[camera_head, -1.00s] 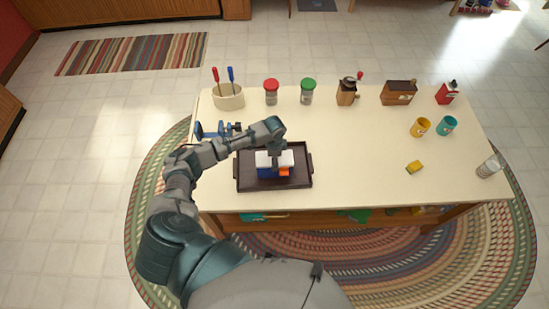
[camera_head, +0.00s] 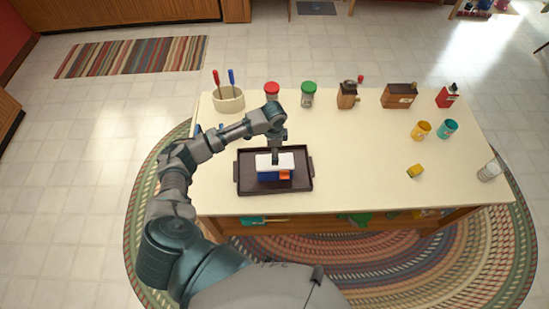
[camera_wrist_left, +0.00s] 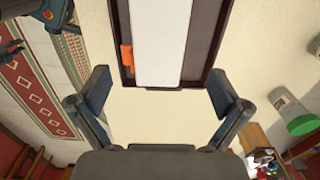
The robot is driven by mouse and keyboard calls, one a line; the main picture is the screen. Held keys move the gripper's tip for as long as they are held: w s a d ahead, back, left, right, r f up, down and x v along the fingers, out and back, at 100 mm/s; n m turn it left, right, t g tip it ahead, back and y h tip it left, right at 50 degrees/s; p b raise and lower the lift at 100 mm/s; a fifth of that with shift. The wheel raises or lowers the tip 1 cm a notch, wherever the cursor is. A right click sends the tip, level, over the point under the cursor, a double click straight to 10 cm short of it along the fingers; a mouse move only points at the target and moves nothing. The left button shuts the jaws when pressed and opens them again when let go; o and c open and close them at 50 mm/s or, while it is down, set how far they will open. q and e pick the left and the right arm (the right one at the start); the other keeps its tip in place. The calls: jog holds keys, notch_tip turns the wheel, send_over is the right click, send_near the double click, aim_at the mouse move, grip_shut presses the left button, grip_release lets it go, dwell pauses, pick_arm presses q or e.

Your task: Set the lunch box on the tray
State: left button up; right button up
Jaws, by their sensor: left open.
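The lunch box (camera_head: 266,173), blue with a white top and an orange part, sits on the dark brown tray (camera_head: 243,182) on the table. In the left wrist view the white top of the lunch box (camera_wrist_left: 160,40) fills the upper middle, with the tray rim (camera_wrist_left: 214,50) beside it. My left gripper (camera_head: 276,158) is above the far edge of the lunch box in the head view. In the wrist view the left gripper (camera_wrist_left: 160,88) has its fingers wide apart, with nothing between them. My right gripper is not in view.
Yellow and teal cups (camera_head: 447,128), a yellow block (camera_head: 415,171) and a glass (camera_head: 489,171) stand right. The table's middle is clear.

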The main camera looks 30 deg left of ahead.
pick_arm(q)
notch_tip(320, 180, up, 4)
jog(key=shift+a+f, duration=0.15)
jog(key=shift+f, duration=0.1)
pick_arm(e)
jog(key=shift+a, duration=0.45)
